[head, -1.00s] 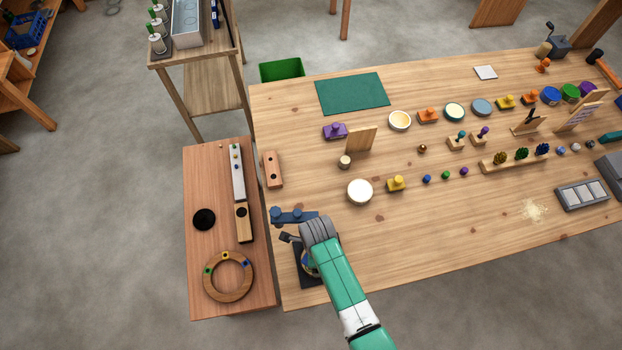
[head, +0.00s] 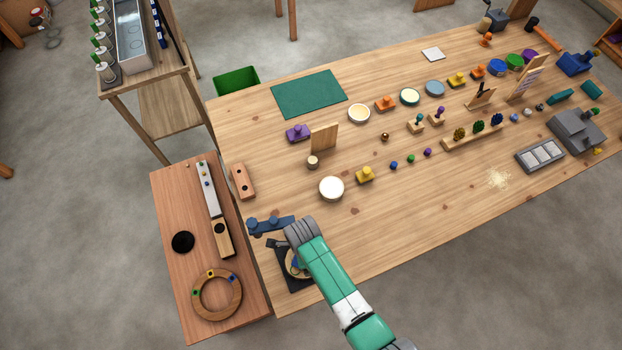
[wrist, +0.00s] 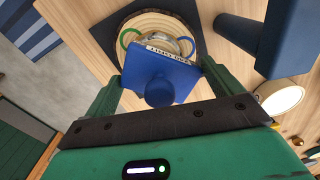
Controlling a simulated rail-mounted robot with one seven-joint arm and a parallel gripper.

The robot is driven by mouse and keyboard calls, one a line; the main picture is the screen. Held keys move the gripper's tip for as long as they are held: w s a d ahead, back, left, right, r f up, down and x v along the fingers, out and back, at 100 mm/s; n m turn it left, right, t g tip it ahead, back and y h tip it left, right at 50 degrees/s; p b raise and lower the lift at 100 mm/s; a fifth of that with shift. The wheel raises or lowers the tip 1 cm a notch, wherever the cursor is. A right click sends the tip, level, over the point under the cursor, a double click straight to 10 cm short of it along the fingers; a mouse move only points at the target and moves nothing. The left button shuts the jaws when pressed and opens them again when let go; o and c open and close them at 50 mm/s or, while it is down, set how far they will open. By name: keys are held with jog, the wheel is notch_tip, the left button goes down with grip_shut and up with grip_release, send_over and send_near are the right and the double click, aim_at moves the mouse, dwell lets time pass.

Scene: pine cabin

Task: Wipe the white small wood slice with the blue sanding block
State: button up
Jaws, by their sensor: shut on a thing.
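My gripper (wrist: 163,78) is shut on the blue sanding block (wrist: 158,72), a blue slab with a round knob. In the wrist view, the block is in front of a round wood slice (wrist: 190,20) that bears green and blue rings and a pale lettered shape, partly hidden by the block. I cannot tell whether block and slice touch. In the head view, my arm covers most of the block and this slice. A white-topped round slice (head: 331,188) lies apart on the table, up and right of my gripper; it also shows in the wrist view (wrist: 280,97).
The round slice under my gripper lies on a dark board (head: 293,284). A blue fixture arm (head: 271,225) stands close beside my gripper. The table's front middle is clear.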

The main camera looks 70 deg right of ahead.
aim_at(292, 259)
jog(key=shift+w+a, duration=1.35)
jog(key=shift+w, duration=0.1)
jog(key=shift+w+a+r+p, duration=0.2)
jog(key=shift+p, duration=0.1)
notch_tip(292, 259, up, 8)
jog(key=p, duration=0.7)
jog(key=shift+f, duration=0.15)
